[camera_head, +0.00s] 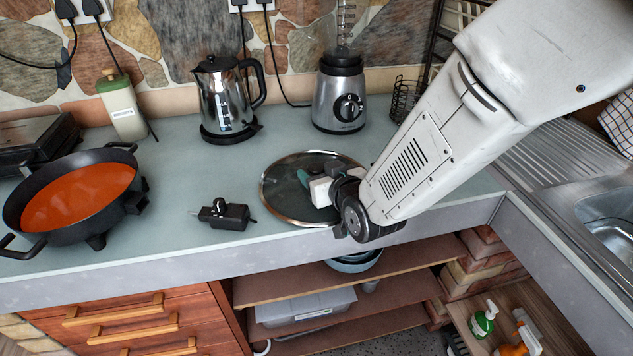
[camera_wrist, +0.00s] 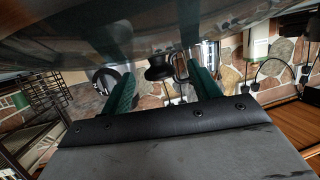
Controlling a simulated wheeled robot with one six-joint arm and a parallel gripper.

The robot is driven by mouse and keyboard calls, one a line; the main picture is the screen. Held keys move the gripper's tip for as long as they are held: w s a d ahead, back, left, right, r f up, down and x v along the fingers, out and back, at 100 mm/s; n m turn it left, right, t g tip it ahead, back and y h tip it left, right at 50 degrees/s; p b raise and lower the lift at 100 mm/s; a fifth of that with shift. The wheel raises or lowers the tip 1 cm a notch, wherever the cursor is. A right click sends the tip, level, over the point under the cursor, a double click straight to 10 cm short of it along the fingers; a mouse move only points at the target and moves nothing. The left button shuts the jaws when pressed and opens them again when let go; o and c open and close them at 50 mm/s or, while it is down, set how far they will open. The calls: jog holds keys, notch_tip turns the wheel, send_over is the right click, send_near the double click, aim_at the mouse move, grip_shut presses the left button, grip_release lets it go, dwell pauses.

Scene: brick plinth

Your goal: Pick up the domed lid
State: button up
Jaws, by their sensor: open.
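The domed lid (camera_head: 283,200) is dark glass with a metal rim and lies on the counter, right of the middle in the head view. My gripper (camera_head: 305,178) reaches in over it from the right; my wrist covers its right part and its knob cannot be made out there. In the wrist view, which looks upside down, the lid (camera_wrist: 90,42) fills the top. A dark round knob (camera_wrist: 158,73) shows between the green fingers of my gripper (camera_wrist: 160,70). The fingers are apart, with gaps beside the knob.
A kettle (camera_head: 222,95) and a blender (camera_head: 339,97) stand behind the lid. A small black device (camera_head: 226,215) lies left of it. A black pan (camera_head: 70,228) with orange contents is far left. The counter's front edge (camera_head: 150,253) is close to the lid; a sink (camera_head: 610,205) is right.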

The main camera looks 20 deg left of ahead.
jog(key=shift+w+a, duration=0.1)
grip_shut()
jog(key=shift+r, duration=0.1)
notch_tip(320, 180, up, 10)
dwell(0.6)
